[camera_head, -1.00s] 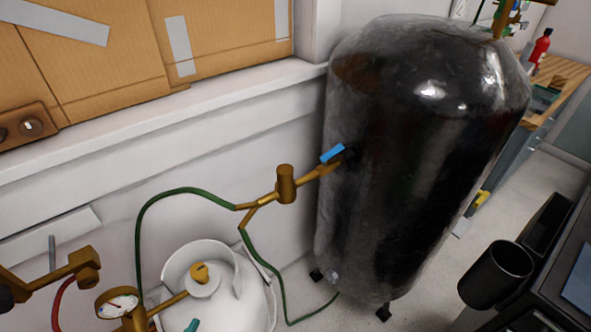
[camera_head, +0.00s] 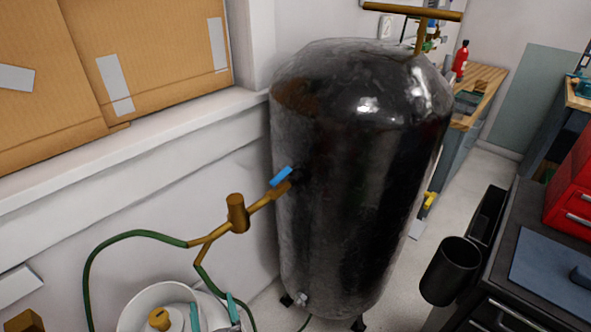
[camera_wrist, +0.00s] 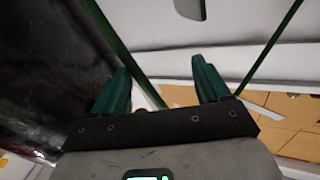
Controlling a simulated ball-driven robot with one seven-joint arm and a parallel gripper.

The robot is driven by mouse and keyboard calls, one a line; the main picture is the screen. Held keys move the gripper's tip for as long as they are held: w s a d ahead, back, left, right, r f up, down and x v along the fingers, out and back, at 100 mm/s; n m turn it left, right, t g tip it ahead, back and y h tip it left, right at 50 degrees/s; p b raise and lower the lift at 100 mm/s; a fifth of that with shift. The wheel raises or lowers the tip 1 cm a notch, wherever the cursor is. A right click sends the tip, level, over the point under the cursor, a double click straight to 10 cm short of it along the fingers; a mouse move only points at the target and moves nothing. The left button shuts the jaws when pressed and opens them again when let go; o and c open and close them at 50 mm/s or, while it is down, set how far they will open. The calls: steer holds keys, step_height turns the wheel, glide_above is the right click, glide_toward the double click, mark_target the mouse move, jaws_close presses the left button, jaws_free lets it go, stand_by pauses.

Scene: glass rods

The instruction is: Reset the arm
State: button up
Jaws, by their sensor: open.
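My gripper (camera_wrist: 161,82) is open in the wrist view, its two teal fingers apart with nothing held between them. Two small teal shapes at the bottom edge of the head view look like its fingertips (camera_head: 213,312), in front of the white gas cylinder (camera_head: 143,304). The rest of my arm is out of the head view. A black tank (camera_head: 350,200) stands upright to the right of the fingertips, and it seems to fill the left side of the wrist view (camera_wrist: 45,60).
A brass valve (camera_head: 238,213) with a blue handle (camera_head: 281,177) juts from the tank; a green hose (camera_head: 120,238) runs from it. Cardboard boxes (camera_head: 165,60) sit on a ledge at left.

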steer(key=s+d+f+n+g, duration=0.1)
steer(key=s+d+g, duration=0.15)
steer(key=d, duration=0.65)
steer(key=s+d+f+n+g+h, duration=0.15)
steer(key=d+g, duration=0.25)
steer(key=d, duration=0.5)
steer(key=s+d+f+n+g, duration=0.1)
steer(key=d+f+g, duration=0.15)
steer(key=d, duration=0.55)
steer(key=s+d+r+m+g+h, duration=0.2)
steer(key=s+d+m+g+h, duration=0.1)
steer(key=s+d, duration=0.7)
steer(key=s+d+r+m+g+h, duration=0.2)
steer(key=s+d+m+g+h, duration=0.1)
steer(key=s+d, duration=0.8)
steer(key=shift+s+d+m+g, duration=0.15)
steer(key=shift+s+m+g, duration=0.45)
steer(key=shift+g, duration=0.2)
